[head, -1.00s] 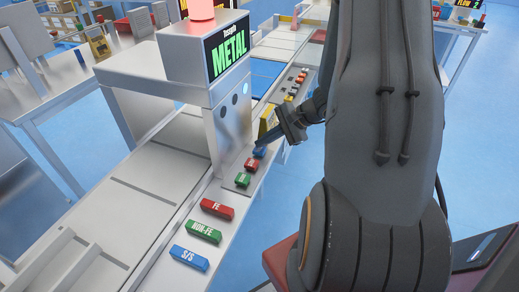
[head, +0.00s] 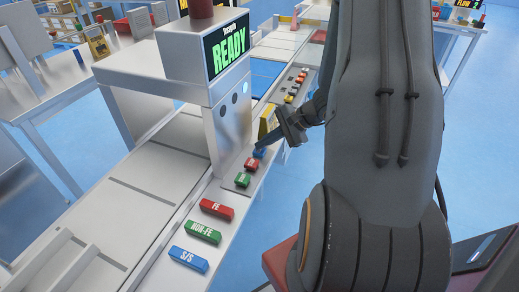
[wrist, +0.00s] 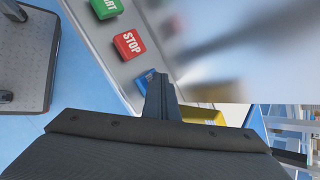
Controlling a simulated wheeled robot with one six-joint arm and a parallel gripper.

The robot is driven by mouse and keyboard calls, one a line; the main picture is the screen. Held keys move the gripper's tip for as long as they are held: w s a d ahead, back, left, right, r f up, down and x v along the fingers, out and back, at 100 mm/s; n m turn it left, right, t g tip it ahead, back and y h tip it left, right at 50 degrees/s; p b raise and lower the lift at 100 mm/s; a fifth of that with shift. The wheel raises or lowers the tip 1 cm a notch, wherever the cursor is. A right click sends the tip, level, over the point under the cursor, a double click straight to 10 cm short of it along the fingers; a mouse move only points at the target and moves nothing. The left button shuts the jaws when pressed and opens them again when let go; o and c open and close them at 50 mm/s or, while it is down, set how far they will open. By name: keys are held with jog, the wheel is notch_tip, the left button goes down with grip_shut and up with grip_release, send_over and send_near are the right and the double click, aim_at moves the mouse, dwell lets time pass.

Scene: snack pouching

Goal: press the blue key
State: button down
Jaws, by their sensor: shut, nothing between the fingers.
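The blue key (head: 260,153) is the farthest of three small keys on the machine's side ledge, past the red key (head: 252,164) and the green key (head: 243,180). In the wrist view the blue key (wrist: 146,78) is partly hidden behind my fingertips. My gripper (head: 266,147) is shut and empty, its tips at the blue key, touching it or just above it; I cannot tell which. The red STOP key (wrist: 129,44) and the green key (wrist: 107,8) lie beside it. The machine's screen (head: 229,46) reads READY in green, and the lamp (head: 200,8) on top is dark red.
Loose bars marked FE (head: 217,209), NON-FE (head: 203,232) and S/S (head: 189,258) lie on the ledge nearer me. A yellow item (head: 267,122) stands just beyond the blue key. The conveyor (head: 130,205) left of the ledge is clear.

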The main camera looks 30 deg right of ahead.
aim_at(263, 150)
jog(key=shift+r+p, duration=0.55)
jog(key=shift+r, duration=0.4)
notch_tip(263, 150, up, 5)
jog(key=p, duration=0.3)
dwell(0.3)
dwell(0.6)
jog(key=s+a+r+n+g+h, duration=0.2)
jog(key=s+a+r+n+h, duration=0.1)
jog(key=s+a+r+n, duration=0.2)
jog(key=s+a+r+n+g+h, duration=0.2)
jog(key=s+a+r+n+h, duration=0.2)
jog(key=s+a+n, duration=0.5)
jog(key=shift+s+a+r+n+g, duration=0.15)
jog(key=shift+a+r+n+g, duration=0.2)
jog(key=shift+a+n, duration=1)
